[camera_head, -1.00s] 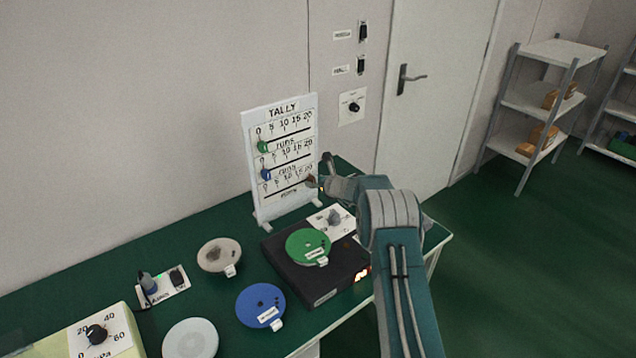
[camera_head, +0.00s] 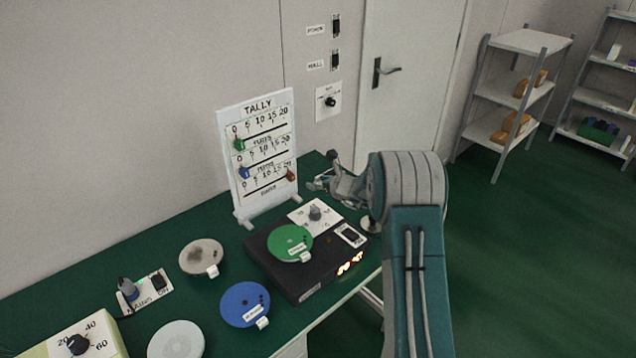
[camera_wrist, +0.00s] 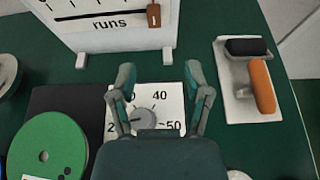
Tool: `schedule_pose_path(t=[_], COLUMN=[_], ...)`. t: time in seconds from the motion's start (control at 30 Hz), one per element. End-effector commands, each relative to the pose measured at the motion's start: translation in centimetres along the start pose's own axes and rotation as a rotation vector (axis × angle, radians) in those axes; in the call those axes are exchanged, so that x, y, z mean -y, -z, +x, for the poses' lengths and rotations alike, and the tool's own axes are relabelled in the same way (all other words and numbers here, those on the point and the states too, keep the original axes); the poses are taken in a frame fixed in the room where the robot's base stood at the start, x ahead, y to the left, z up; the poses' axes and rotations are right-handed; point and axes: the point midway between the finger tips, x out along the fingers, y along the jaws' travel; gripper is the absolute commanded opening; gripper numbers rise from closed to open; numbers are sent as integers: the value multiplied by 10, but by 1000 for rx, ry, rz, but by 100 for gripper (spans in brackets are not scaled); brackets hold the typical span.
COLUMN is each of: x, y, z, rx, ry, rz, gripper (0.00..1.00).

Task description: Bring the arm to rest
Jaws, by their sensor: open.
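My gripper (camera_wrist: 158,85) is open and empty in the wrist view, with its fingers apart above the bench near the foot of the tally board. In the head view my gripper (camera_head: 322,172) shows beyond my arm's grey joint, to the right of the tally board (camera_head: 226,150). A brown slider (camera_wrist: 153,15) sits at the right end of the board's lowest row, apart from the fingers. The black machine (camera_head: 285,275) carries a green disc (camera_head: 291,243) and a dial (camera_head: 315,213).
A blue disc (camera_head: 246,304), grey disc (camera_head: 201,257) and pale disc (camera_head: 176,340) lie on the green bench (camera_head: 120,245). A base with an orange handle (camera_wrist: 262,86) stands right of my gripper. A door (camera_head: 410,90) and shelves (camera_head: 520,90) stand behind.

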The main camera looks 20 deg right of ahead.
Motion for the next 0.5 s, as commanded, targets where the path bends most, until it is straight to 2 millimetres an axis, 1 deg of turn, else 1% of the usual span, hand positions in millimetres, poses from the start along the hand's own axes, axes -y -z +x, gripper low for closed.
schedule_pose_path(t=[0.37,0.47,0.5], x=[0,-8,-14], y=[-1,-10,-16], z=[0,-5,-8], rx=[0,-1,-4], ry=[-1,-18,-32], rz=[-2,-42,-76], gripper=[63,63,63])
